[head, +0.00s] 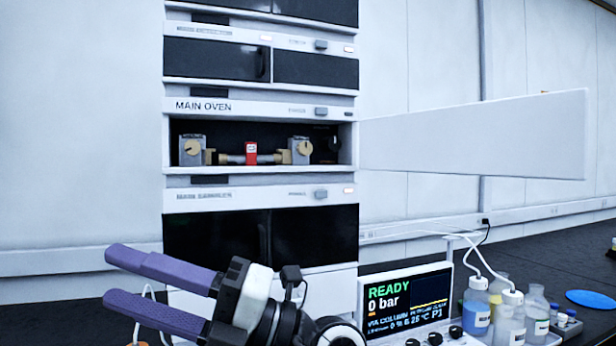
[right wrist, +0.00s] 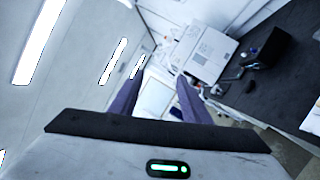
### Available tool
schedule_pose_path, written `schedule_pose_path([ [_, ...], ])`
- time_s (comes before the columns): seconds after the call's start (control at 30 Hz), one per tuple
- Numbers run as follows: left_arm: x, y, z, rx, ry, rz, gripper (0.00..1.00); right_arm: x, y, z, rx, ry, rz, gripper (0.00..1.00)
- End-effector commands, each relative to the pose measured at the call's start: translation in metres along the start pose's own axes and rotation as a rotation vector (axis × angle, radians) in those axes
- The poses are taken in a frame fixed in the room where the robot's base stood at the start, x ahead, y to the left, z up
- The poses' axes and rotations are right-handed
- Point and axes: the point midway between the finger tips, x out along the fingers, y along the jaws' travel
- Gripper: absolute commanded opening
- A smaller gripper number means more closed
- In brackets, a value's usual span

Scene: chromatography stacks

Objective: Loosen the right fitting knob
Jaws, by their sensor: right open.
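The open compartment marked MAIN OVEN (head: 345,143) holds a horizontal metal column with a red tag (head: 251,152). At its right end is a grey block with a beige knob, the right fitting knob (head: 303,148). A similar left knob (head: 192,147) sits on a grey block at the left end. My right gripper (head: 112,277) is open and empty, below and left of the oven, its purple fingers pointing left. The right wrist view shows the fingers apart with nothing between them (right wrist: 160,76). My left gripper is not in view.
The oven's white door (head: 475,138) stands open to the right. Below right are a READY 0 bar display (head: 405,300) and several bottles with tubes (head: 510,318). A blue disc (head: 592,298) lies on the dark bench. The space before the oven opening is clear.

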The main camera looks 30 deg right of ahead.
Motion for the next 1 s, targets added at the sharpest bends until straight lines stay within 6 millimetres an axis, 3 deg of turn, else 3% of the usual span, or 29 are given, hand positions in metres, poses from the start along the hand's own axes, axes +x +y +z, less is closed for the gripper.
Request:
schedule_pose_path([
  [0.07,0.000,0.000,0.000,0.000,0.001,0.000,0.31,0.003,-0.001,0.027,-0.216,0.012,-0.200,0.43],
  [0.17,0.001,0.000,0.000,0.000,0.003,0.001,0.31,-0.015,0.004,0.089,-0.419,-0.103,-0.465,0.43],
  [0.27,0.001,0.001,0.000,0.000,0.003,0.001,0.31,-0.055,0.037,0.164,-0.549,-0.330,-0.680,0.43],
  [0.3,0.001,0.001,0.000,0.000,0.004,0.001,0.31,-0.075,0.056,0.190,-0.580,-0.435,-0.744,0.43],
  [0.4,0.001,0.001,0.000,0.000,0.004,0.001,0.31,-0.122,0.101,0.235,-0.613,-0.669,-0.843,0.43],
  [0.5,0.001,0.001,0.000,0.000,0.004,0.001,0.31,-0.155,0.134,0.257,-0.615,-0.829,-0.884,0.43],
  [0.63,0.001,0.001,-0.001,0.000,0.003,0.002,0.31,-0.176,0.152,0.269,-0.608,-0.925,-0.903,0.43],
  [1.0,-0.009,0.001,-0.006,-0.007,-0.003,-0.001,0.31,-0.160,0.133,0.321,-0.605,-0.934,-0.908,0.43],
])
